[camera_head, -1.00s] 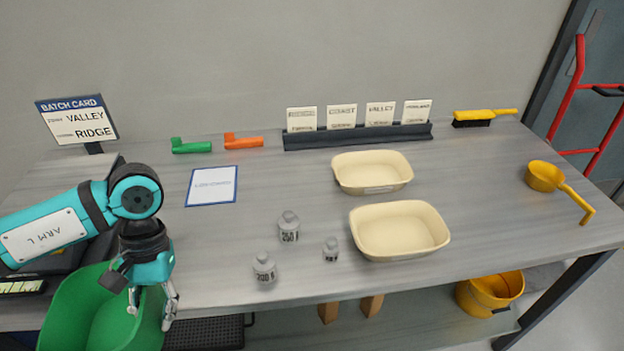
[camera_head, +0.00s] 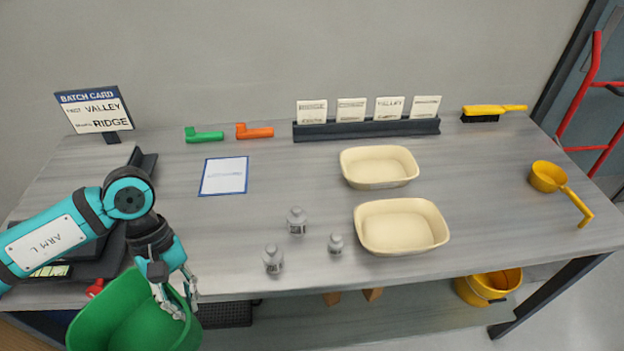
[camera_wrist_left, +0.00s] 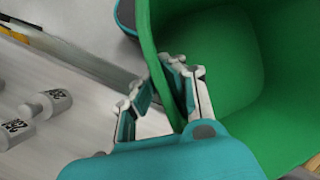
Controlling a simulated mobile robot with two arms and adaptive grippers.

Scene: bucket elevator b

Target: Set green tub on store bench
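The green tub (camera_head: 120,310) is at the lower left in the head view, in front of the bench's near edge and cut off by the frame. What supports it is out of sight. My left gripper (camera_head: 184,304) is at the tub's right rim. In the left wrist view the tub (camera_wrist_left: 255,60) fills the right side. The left gripper's fingers (camera_wrist_left: 163,92) stand apart there, with the rim between them and a gap beside the wall. The grey bench (camera_head: 290,195) spans the head view; no label marks it as the store bench. My right gripper is not in view.
Grey bottles (camera_head: 297,222) and two cream trays (camera_head: 402,228) stand on the bench. A batch card sign (camera_head: 98,110) and a dark device (camera_head: 100,255) are at the left. A yellow scoop (camera_head: 548,177) lies at the right. A yellow bucket (camera_head: 488,286) is below.

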